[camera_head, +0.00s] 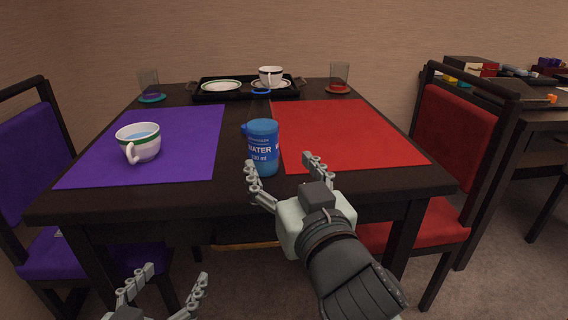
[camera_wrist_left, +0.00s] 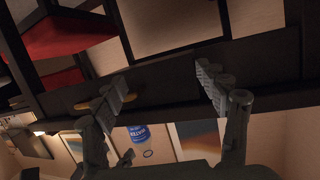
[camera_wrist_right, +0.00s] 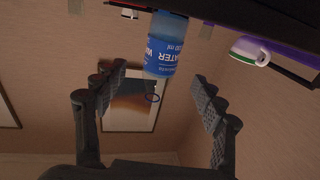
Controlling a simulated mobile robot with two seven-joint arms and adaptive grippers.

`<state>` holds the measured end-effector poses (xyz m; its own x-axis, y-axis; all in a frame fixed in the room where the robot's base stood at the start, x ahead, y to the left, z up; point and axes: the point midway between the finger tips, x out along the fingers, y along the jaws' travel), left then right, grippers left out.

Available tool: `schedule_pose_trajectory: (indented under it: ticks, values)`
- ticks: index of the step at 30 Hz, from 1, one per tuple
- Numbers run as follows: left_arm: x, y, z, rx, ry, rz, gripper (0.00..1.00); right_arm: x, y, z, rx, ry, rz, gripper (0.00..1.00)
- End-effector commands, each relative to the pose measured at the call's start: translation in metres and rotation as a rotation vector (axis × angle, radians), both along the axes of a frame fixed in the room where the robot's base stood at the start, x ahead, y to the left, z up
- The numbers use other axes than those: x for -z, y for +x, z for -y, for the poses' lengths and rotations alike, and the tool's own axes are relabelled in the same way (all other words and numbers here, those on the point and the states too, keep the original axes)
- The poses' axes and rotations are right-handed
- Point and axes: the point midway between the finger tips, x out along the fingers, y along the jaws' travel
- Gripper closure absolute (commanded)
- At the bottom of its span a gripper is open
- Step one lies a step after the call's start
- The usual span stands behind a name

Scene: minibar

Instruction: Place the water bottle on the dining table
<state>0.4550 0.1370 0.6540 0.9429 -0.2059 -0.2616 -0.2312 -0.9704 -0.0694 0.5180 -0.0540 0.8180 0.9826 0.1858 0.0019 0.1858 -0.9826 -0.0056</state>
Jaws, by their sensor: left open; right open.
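A blue water bottle (camera_head: 262,148) stands upright on the dark dining table (camera_head: 190,190), near its front edge between the purple and red mats. My right gripper (camera_head: 284,165) is open and empty just in front and to the right of the bottle. In the right wrist view the bottle (camera_wrist_right: 164,48) shows beyond and between the open fingers, apart from them. My left gripper (camera_head: 168,282) is open and empty, low in front of the table. In the left wrist view the bottle (camera_wrist_left: 139,136) is farther off.
A white cup with a green rim (camera_head: 138,142) sits on the purple mat (camera_head: 190,125). A black tray (camera_head: 246,94) with a plate and a cup is at the back. Glasses stand on coasters at both back corners. A purple chair (camera_head: 34,150) and a red chair (camera_head: 452,140) flank the table. The red mat (camera_head: 345,135) is bare.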

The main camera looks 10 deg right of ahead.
Motion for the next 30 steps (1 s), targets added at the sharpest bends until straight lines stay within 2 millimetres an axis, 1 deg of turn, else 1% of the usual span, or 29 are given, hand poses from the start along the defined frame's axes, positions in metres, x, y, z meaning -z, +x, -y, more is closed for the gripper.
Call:
schedule_pose_trajectory:
  ticks: [5,9,15,21,25,30]
  values:
    - [0.033,-0.015,-0.024,-0.044,0.069,-0.188,0.27,-0.002,-0.004,0.001,-0.001,-0.002,-0.003,0.3]
    - [0.056,-0.031,-0.043,-0.079,0.117,-0.33,0.27,-0.002,-0.008,0.001,-0.002,-0.004,-0.002,0.3]
    - [0.083,-0.06,-0.07,-0.128,0.177,-0.516,0.27,-0.002,-0.013,0.001,-0.006,-0.004,-0.002,0.3]
    - [0.097,-0.082,-0.087,-0.161,0.212,-0.637,0.27,-0.001,-0.016,0.001,-0.009,-0.006,-0.002,0.3]
    - [0.101,-0.089,-0.092,-0.171,0.223,-0.67,0.27,-0.001,-0.017,0.0,-0.01,-0.006,-0.002,0.3]
    - [0.102,-0.09,-0.093,-0.174,0.224,-0.679,0.27,0.0,-0.017,0.0,-0.01,-0.006,-0.001,0.3]
